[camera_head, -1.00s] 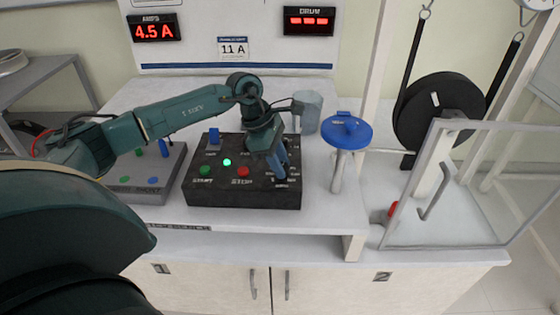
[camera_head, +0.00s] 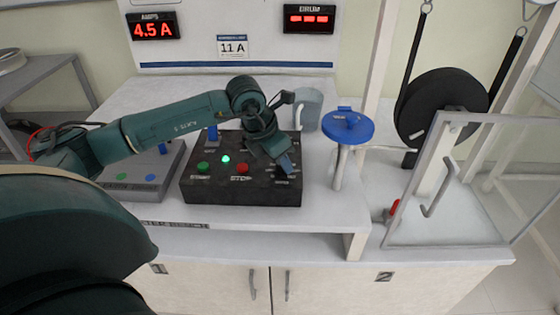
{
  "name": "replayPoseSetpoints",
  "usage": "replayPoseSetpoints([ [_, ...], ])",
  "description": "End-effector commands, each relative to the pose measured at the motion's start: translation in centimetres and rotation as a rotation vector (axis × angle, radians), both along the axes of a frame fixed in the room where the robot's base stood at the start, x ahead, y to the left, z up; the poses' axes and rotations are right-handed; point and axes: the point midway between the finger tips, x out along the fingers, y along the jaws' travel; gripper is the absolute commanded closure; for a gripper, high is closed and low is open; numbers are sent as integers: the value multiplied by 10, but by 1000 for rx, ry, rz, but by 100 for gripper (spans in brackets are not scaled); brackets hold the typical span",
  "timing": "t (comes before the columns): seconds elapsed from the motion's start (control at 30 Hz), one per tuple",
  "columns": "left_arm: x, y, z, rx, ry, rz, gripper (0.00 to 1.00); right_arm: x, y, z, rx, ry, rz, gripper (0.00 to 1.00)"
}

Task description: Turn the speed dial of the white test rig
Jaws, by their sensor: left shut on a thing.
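The speed dial of the white test rig sits at the right end of a black control box (camera_head: 240,190); a bit of its blue (camera_head: 286,164) shows at my left gripper's fingertips. My left gripper (camera_head: 282,160) comes down on the dial from above and is shut on it, hiding most of it. The box also carries a blue knob (camera_head: 213,133), a lit green lamp (camera_head: 226,159), a green button (camera_head: 203,168) and a red button (camera_head: 243,168). The AMPS display (camera_head: 153,26) reads 4.5 A. The DRUM display (camera_head: 309,19) shows only dashes. My right gripper is not in view.
A grey box (camera_head: 140,182) stands left of the black one. A grey mug (camera_head: 308,108) stands behind it. A blue handwheel (camera_head: 347,128) on a post stands to the right, before a black drum (camera_head: 443,107) and a clear-panelled guard frame (camera_head: 455,245). A card (camera_head: 233,46) reads 11 A.

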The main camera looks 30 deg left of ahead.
Motion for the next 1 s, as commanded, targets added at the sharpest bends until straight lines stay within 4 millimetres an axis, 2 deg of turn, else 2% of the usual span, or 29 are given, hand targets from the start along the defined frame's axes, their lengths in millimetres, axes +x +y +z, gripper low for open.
replayPoseSetpoints([
  [0.33,0,-1,-1,0,1,135,93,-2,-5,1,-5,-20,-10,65],
  [0.87,-1,-1,0,0,3,157,93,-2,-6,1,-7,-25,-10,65],
  [0.9,-1,-1,0,0,3,157,68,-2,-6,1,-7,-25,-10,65],
  [1.0,-1,-1,0,0,3,157,60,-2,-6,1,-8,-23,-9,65],
])
